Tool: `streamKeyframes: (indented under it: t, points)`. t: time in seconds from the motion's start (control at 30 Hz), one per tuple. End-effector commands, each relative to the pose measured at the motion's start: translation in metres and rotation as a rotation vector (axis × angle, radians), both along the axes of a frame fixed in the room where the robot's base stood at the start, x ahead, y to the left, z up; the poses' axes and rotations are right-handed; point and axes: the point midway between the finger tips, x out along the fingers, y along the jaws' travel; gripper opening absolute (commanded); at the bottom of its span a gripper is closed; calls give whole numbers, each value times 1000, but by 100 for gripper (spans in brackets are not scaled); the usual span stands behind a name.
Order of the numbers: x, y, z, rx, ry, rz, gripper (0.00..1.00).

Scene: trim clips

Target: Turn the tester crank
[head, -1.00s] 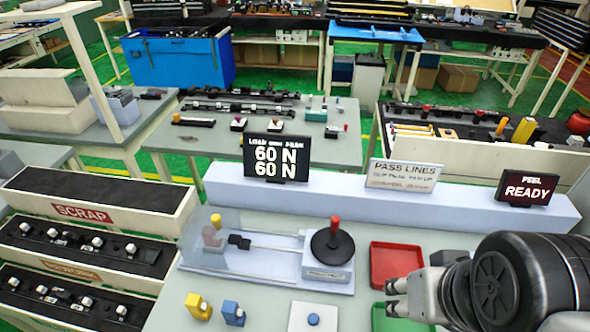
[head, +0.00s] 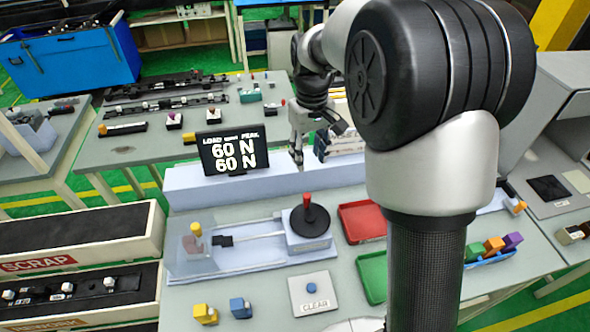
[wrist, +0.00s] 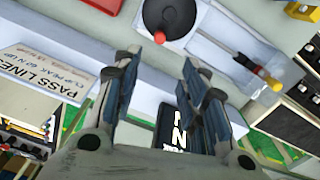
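The tester crank is a black disc (head: 318,222) with an upright red knob (head: 307,199), on the right end of the pale tester (head: 225,262). In the wrist view the disc (wrist: 178,14) and its red knob (wrist: 159,37) show at the top, beyond the fingertips. My gripper (head: 298,158) hangs above and behind the crank, near the display. In the wrist view its fingers (wrist: 160,62) are apart with nothing between them, not touching the knob. The load display (head: 232,150) reads 60 N on both lines.
A red tray (head: 362,222) and green tray (head: 372,277) lie right of the tester, partly behind my arm. A yellow clip (head: 205,315), a blue clip (head: 240,308) and a CLEAR button plate (head: 315,294) are in front. A pale ledge (head: 190,188) runs behind.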

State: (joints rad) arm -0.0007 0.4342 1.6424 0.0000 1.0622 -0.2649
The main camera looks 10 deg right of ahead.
Motion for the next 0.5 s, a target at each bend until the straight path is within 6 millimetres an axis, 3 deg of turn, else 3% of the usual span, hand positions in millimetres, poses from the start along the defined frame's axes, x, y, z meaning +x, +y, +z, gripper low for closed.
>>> streamKeyframes:
  t: [0.17, 0.5]
  points:
    - [1, 0, -16, 0, 6, 2, 39]
    - [0, 0, -87, 0, 7, 1, 39]
